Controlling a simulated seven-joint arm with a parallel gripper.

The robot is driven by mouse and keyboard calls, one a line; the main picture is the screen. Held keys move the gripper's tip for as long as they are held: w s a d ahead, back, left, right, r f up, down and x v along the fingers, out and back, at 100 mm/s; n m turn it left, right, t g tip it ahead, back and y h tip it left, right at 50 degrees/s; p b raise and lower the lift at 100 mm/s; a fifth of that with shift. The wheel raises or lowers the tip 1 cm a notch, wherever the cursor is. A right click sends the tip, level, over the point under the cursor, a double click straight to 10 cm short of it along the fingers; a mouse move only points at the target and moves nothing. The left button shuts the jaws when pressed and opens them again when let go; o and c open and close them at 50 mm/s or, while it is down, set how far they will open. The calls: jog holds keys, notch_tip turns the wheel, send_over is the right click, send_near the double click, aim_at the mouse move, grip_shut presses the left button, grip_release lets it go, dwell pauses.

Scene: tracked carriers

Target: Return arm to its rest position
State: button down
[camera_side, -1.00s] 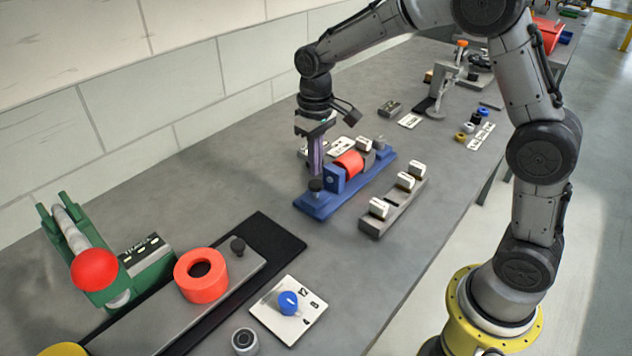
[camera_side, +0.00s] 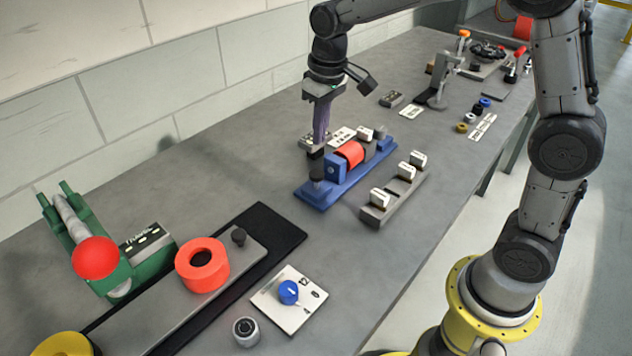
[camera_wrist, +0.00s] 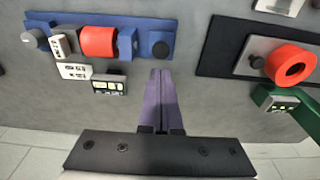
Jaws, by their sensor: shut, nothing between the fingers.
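My gripper (camera_side: 319,150) has purple fingers that are shut and empty. In the side view it points down just above and behind the near end of the blue fixture (camera_side: 318,198), by its black knob. In the wrist view the shut fingers (camera_wrist: 160,75) reach toward the bench, with the blue fixture (camera_wrist: 140,50) beyond them and to the left. A red cylinder (camera_side: 350,153) sits in the blue fixture. My arm is bent over the bench, and part of it is cut off by the top of the side view.
A grey block with white tabs (camera_side: 378,216) stands right of the blue fixture. A red ring (camera_side: 202,264) sits on a grey slide plate, next to a green device with a red ball (camera_side: 95,258). A blue knob panel (camera_side: 290,298) lies in front. The wall runs behind.

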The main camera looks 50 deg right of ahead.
jog(key=s+r+t, duration=0.4)
jog(key=s+r, duration=0.6)
jog(key=s, duration=0.4)
jog(key=s+f, duration=0.5)
jog(key=s, duration=0.6)
jog(key=shift+d+f, duration=0.25)
jog(key=shift+d, duration=0.1)
